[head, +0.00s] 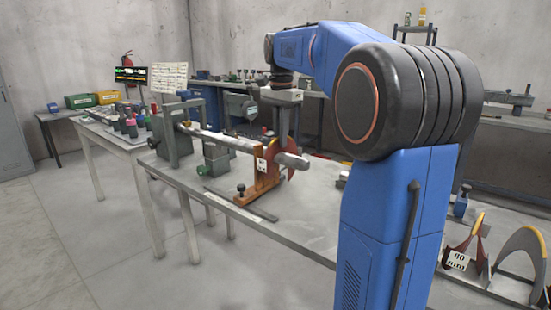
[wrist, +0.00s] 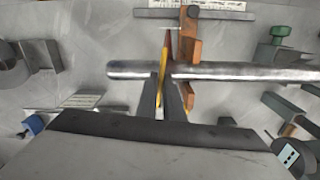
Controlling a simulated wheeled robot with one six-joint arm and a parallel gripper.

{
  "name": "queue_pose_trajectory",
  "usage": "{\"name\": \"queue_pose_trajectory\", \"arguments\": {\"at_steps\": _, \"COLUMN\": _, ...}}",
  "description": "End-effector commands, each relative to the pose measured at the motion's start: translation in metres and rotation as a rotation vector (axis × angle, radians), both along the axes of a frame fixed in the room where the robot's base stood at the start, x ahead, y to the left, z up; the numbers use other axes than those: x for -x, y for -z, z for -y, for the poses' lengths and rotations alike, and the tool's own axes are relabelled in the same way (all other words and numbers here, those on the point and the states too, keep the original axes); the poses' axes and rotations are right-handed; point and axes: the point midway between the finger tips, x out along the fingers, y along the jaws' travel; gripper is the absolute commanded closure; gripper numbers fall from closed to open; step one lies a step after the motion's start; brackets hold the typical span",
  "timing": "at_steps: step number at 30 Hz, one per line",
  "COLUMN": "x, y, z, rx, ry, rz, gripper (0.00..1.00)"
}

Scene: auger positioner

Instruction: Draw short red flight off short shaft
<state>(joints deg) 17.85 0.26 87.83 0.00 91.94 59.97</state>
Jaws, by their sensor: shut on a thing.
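The grey shaft (head: 293,160) lies level on the bench fixture, its free end toward the front right. It also crosses the wrist view (wrist: 240,71). The red flight (head: 291,174) is around the shaft near that end, beside an orange-brown upright stand (head: 267,170) with a small label. In the wrist view the flight (wrist: 167,44) shows edge-on, just left of the stand (wrist: 191,40), with bare shaft end to its left. My gripper (wrist: 164,84) comes from above and is shut on the flight's yellow-edged rim. My gripper partly hides where the flight meets the shaft.
The bench top (head: 310,220) is clear in front of the stand. Green-grey supports (head: 215,157) stand along the shaft behind it. At the front right are a curved red piece with an "80 mm" label (head: 459,260) and a yellow-edged half ring (head: 524,238).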

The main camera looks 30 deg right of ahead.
Motion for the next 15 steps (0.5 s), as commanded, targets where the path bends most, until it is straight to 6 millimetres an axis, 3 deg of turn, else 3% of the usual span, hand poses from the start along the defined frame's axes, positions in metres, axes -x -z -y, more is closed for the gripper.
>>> {"name": "queue_pose_trajectory", "arguments": {"at_steps": 15, "x": 0.018, "y": -0.001, "z": 0.006, "rx": 0.001, "ry": -0.001, "rz": 0.002, "gripper": 1.0}}
